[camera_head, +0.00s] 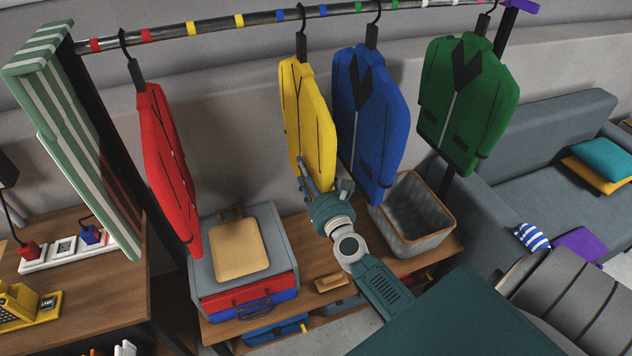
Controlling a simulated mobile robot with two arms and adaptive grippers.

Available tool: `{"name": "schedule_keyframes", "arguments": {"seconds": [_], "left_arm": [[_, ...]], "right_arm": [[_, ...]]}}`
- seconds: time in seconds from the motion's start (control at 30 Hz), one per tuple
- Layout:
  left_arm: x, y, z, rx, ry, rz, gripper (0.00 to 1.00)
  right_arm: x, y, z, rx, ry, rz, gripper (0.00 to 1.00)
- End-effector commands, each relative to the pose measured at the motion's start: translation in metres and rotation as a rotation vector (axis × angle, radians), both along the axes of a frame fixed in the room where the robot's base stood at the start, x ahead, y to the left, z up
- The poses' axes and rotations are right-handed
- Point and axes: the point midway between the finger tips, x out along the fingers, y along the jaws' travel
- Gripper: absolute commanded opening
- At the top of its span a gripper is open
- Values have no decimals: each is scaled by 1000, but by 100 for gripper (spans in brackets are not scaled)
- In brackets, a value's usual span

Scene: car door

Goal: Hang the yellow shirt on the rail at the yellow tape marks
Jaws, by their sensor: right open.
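The yellow shirt (304,112) hangs from a dark hanger hooked on the rail (264,17), between the two blue tape marks (281,15). The yellow tape marks (191,28) are further left on the rail, with no hanger between them. My right gripper (323,180) is open at the lower hem of the yellow shirt and covers a small part of it. I cannot tell whether its fingers touch the cloth. My left gripper is not in view.
A red shirt (168,165) hangs left, between red marks. A blue jacket (368,120) hangs close right of the yellow shirt, and a green jacket (467,100) further right. Below are a toolbox (245,305), a grey basket (440,205) and a sofa (545,130). The rail's yellow section is free.

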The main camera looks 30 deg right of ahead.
Motion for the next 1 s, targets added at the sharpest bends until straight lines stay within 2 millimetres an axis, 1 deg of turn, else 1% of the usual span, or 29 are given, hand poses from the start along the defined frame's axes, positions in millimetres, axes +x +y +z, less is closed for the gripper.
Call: {"name": "schedule_keyframes", "arguments": {"seconds": [0.03,0.13,0.47,0.5,0.67,0.7,0.73,0.87,1.0], "left_arm": [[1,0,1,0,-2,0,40],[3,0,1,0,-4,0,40],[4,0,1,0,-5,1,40],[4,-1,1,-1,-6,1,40],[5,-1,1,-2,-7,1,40],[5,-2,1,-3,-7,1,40],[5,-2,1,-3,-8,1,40],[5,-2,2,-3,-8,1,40],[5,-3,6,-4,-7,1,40]], "right_arm": [[5,-1,0,-1,0,0,53],[11,-3,1,-1,-1,0,53],[14,-4,0,-1,1,-1,53],[14,-4,0,-1,1,-1,45],[13,-4,0,-1,0,-1,13],[13,-4,0,-1,0,-1,5],[13,-4,0,-1,0,-1,0],[14,-4,1,-1,0,-1,0],[14,-4,6,0,-1,-1,0]]}}
